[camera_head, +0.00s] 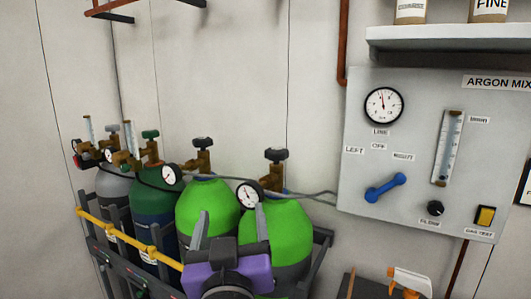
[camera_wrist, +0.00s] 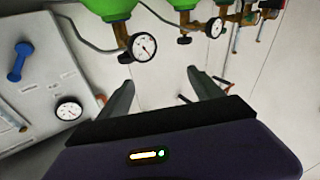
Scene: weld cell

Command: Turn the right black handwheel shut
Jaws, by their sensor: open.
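The right black handwheel (camera_head: 276,154) tops the brass valve of the right bright green cylinder (camera_head: 287,232). In the wrist view, where the scene appears upside down, this handwheel (camera_wrist: 125,58) is beside a round white gauge (camera_wrist: 144,46). A second black handwheel (camera_head: 202,142) tops the left bright green cylinder (camera_head: 208,205). My gripper (camera_head: 231,214) is open and empty, in front of the green cylinders and lower in the picture than both handwheels. Its fingers (camera_wrist: 160,78) touch neither handwheel. I cannot tell how far the valve is turned.
A dark green cylinder (camera_head: 153,208) and a grey cylinder (camera_head: 115,188) stand further left behind a yellow rail (camera_head: 132,238). The panel (camera_head: 415,130) on the right has a gauge (camera_head: 384,105) and a blue lever (camera_head: 385,187). A spray bottle (camera_head: 408,283) stands at lower right.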

